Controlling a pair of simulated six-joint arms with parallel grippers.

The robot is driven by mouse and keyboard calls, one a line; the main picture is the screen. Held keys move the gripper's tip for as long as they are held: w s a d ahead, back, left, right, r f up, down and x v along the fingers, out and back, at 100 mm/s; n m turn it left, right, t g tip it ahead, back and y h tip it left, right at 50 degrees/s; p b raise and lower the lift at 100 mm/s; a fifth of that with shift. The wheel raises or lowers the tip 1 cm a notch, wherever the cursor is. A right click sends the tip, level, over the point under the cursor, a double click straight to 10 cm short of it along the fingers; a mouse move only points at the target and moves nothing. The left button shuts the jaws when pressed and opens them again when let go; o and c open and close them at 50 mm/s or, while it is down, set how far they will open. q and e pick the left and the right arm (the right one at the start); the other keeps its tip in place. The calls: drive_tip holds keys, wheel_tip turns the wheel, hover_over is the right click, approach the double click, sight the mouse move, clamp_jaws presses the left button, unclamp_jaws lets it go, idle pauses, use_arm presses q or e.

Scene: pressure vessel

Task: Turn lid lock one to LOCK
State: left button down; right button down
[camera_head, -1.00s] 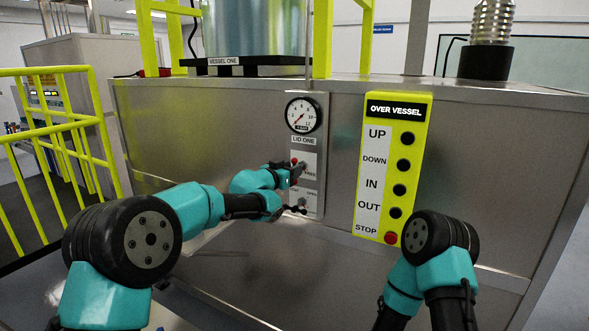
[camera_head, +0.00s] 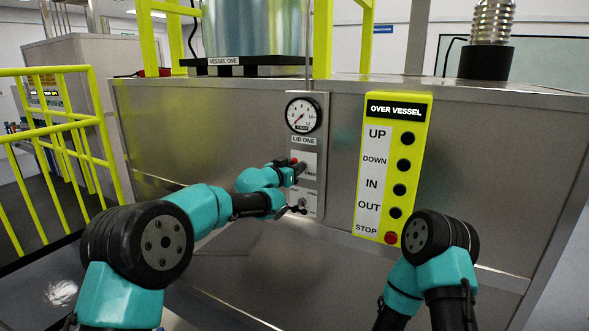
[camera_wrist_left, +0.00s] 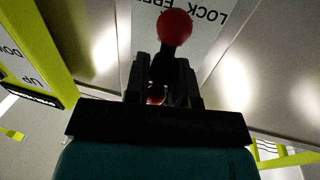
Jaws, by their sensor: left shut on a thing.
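The LID ONE panel (camera_head: 305,140) is on the steel front under VESSEL ONE, with a gauge at its top. Lid lock one is a lever with a red ball knob (camera_wrist_left: 174,27), set against a white plate lettered LOCK (camera_wrist_left: 209,15). Its red tip (camera_head: 294,160) shows just above my left gripper in the head view. My left gripper (camera_head: 299,171) is at the panel, shut on the lever. In the left wrist view its dark fingers (camera_wrist_left: 163,78) stand on both sides of the lever. My gripper hides part of the lever and plate. My right gripper is out of view.
A second small switch (camera_head: 299,207) sits just below my left gripper. The yellow OVER VESSEL button box (camera_head: 390,165) stands to the right of the panel. A yellow railing (camera_head: 60,150) is at the left. My right arm is low in front of the box.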

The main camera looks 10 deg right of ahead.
use_arm(q)
drive_tip(key=shift+s+d+m, duration=0.15)
drive_tip(key=shift+m, duration=0.55)
drive_tip(key=m, duration=0.2)
drive_tip(key=shift+s+d+f+m+y, duration=0.1)
drive_tip(key=shift+d+m+y, duration=0.05)
drive_tip(key=shift+m+y, duration=0.2)
drive_tip(key=shift+s+d+f+m+y, duration=0.15)
drive_tip(key=shift+m+y, duration=0.35)
drive_tip(key=shift+m, duration=1.1)
drive_tip(key=shift+s+d+f+m+y, duration=0.15)
drive_tip(key=shift+f+m+y, duration=0.25)
drive_tip(key=shift+m, duration=1.25)
drive_tip(key=shift+d+f+m+y, duration=0.15)
drive_tip(key=shift+m+y, duration=0.4)
drive_tip(key=shift+m, duration=1.05)
drive_tip(key=shift+f+m, duration=0.3)
drive_tip(key=shift+m, duration=0.7)
drive_tip(key=c, duration=1.1)
unclamp_jaws()
drive_tip(key=shift+r, duration=0.1)
drive_tip(key=shift+c, duration=0.2)
drive_tip(key=shift+a+r, duration=0.1)
drive_tip(key=shift+r, duration=0.05)
drive_tip(key=shift+a+t+y, duration=0.1)
drive_tip(key=shift+t+y, duration=0.2)
drive_tip(key=shift+t, duration=0.1)
